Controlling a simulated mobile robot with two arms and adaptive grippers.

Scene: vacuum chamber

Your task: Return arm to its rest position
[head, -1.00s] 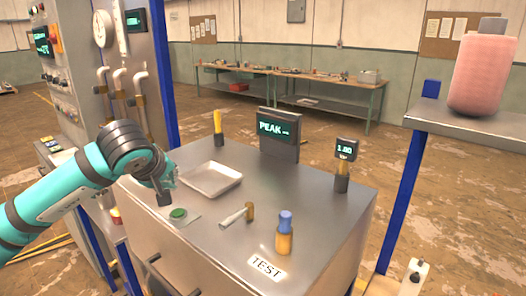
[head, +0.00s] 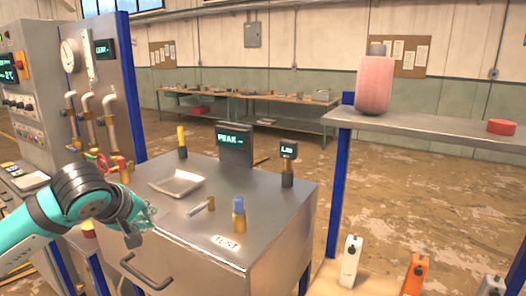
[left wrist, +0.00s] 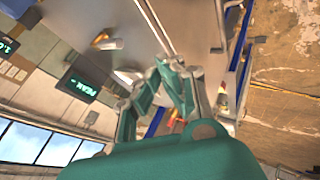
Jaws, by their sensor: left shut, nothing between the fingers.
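My left arm (head: 80,205), teal with dark joint bands, reaches in from the left in the head view. Its gripper (head: 135,236) is by the left front edge of the metal test cabinet (head: 255,200), pointing downward. The left wrist view shows its fingers (left wrist: 176,72) closed together with nothing between them. I cannot tell from the head view whether the gripper touches the cabinet. My right gripper is in neither current view.
On the cabinet stand a shallow tray (head: 176,183), a PEAK display (head: 234,142), a small readout (head: 288,150) and a blue-capped brass cylinder (head: 239,214). A shelf (head: 430,124) at right holds a pink cylinder (head: 374,85). Pipes and valves (head: 98,135) stand left.

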